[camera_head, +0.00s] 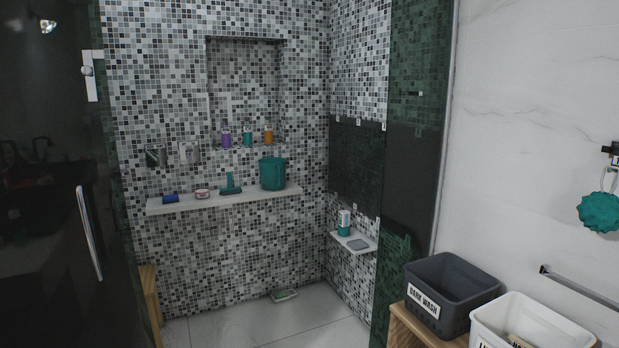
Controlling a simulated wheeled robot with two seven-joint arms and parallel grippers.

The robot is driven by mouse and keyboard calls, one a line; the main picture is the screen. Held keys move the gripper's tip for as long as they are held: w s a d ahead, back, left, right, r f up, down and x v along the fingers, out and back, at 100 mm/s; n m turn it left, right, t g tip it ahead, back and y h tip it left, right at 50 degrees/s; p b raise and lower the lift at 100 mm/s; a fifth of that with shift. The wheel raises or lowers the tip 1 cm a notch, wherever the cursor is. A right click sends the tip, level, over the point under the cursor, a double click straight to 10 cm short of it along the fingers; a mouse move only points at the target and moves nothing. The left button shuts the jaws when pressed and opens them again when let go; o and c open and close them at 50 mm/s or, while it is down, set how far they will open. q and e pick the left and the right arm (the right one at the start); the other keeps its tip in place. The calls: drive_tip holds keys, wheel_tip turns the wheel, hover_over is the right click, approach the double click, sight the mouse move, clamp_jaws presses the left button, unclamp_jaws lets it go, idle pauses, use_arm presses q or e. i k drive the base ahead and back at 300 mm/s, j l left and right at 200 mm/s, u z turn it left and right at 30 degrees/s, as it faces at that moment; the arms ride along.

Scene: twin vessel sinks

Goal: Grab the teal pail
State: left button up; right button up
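The teal pail (272,174) stands upright at the right end of a white wall shelf (222,200) inside the tiled shower. It is some way off, beyond the shower opening. No gripper touches it. Neither of my grippers shows in the head view.
A teal squeegee-like tool (231,184), a small pink item (202,194) and a blue item (170,198) share the shelf. A glass door (60,180) is at left. A dark bin (452,287) and white bin (525,325) stand at right. The shower floor (250,322) is mostly clear.

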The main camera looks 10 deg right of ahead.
sight(272, 170)
drive_tip(key=i+l, duration=0.1)
drive_tip(key=i, duration=1.55)
drive_tip(key=i+u, duration=0.35)
drive_tip(key=i, duration=0.9)
